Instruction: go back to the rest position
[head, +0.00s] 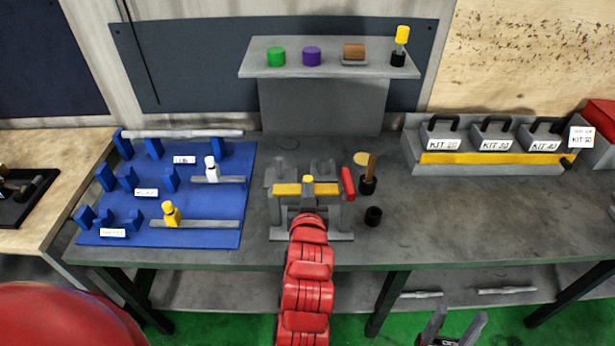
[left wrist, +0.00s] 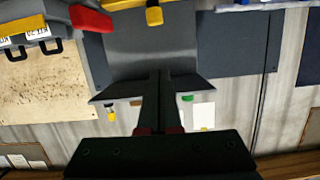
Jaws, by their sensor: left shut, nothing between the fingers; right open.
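My left arm (head: 307,270) is red and reaches up the middle of the head view to the front of a grey grinder (head: 340,218) with yellow bars and a red block. The arm covers part of the grinder. In the left wrist view my left gripper (left wrist: 158,72) is shut with nothing between its fingers. I cannot tell whether it touches the grinder. My right gripper (head: 451,326) is open and empty at the bottom edge of the head view, in front of the table and below its top.
A blue mat (head: 200,235) with blue holders lies left of the grinder. A grey shelf (head: 285,71) with small items stands behind. A brush in a black cup (head: 368,185) and another black cup (head: 373,217) stand to the right. A kit rack (head: 490,172) stands back right; front-right tabletop is clear.

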